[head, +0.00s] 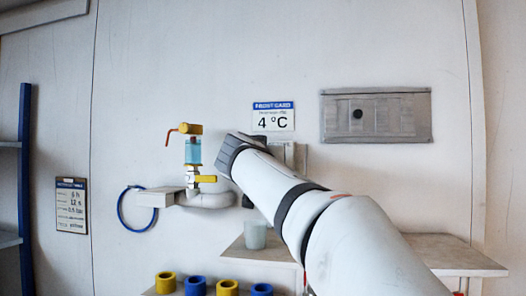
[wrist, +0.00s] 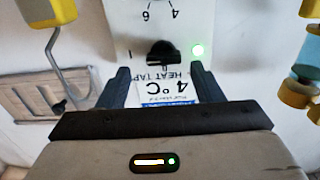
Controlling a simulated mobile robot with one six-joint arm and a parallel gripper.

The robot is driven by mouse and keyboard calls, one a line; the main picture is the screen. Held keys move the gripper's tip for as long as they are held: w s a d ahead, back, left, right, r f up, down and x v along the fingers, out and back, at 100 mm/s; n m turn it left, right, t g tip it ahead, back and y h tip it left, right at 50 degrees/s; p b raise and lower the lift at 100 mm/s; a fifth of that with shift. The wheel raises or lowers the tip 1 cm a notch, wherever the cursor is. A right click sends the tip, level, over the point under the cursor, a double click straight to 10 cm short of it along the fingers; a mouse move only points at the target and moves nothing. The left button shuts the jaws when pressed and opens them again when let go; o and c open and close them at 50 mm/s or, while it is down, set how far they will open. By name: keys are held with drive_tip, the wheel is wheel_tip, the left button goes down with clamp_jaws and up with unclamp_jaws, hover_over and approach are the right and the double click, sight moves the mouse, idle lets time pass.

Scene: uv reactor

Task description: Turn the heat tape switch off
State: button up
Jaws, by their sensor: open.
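The heat tape switch (wrist: 163,53) is a black knob on a white panel (wrist: 188,22) in the wrist view, which shows the lettering upside down. An "I" mark is left of the knob and a "0" mark just below it. The knob's bar looks roughly crosswise, but its exact pointing is hard to tell. A green lamp (wrist: 198,50) beside it is lit. My gripper (wrist: 160,88) is open and empty, its fingers apart below the knob in the picture; contact is not visible. In the head view my gripper (head: 235,150) hides the switch.
A frost guard sign reading 4 °C (head: 273,116) is on the wall behind my gripper. Left stands a valve column with a blue sight glass (head: 193,150) and yellow handle (head: 206,179). A grey wall panel (head: 400,115) is at right. A cup (head: 255,235) sits on a shelf below.

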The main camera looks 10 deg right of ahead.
drive_tip(key=shift+p+x, duration=0.45)
drive_tip(key=shift+x, duration=1.05)
drive_tip(key=shift+w+a, duration=0.1)
drive_tip(key=shift+a, duration=0.1)
drive_tip(key=shift+c, duration=0.2)
drive_tip(key=c, duration=0.9)
drive_tip(key=shift+c, duration=0.3)
